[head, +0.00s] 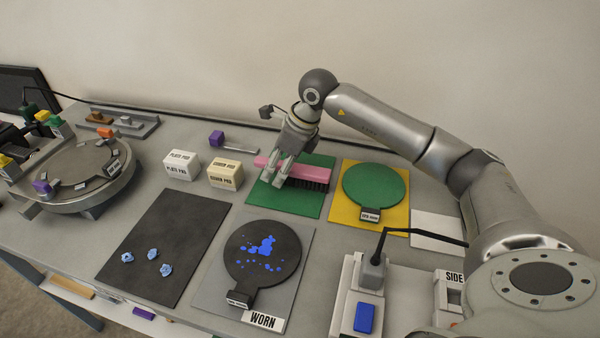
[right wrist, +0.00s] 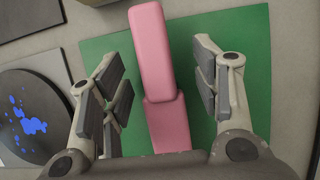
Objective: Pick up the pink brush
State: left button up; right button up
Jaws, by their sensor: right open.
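The pink brush (head: 298,173) lies on a green mat (head: 298,208), its dark bristles facing down. My right gripper (head: 279,172) is above the brush, near its left part in the head view. In the right wrist view the brush's pink back (right wrist: 160,75) runs between the two open fingers of the right gripper (right wrist: 160,95). A gap shows on both sides, and neither finger visibly touches it. The left gripper is not clearly visible.
A black paddle (head: 262,255) with blue spots lies on a grey mat marked WORN. A green disc (head: 375,187) on a yellow mat is right of the brush. White (head: 181,166) and cream (head: 225,174) pad boxes stand to its left. A dark mat (head: 165,240) holds crumpled blue pieces.

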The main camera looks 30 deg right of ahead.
jog(key=shift+c, duration=0.5)
jog(key=c, duration=1)
jog(key=shift+r, duration=0.15)
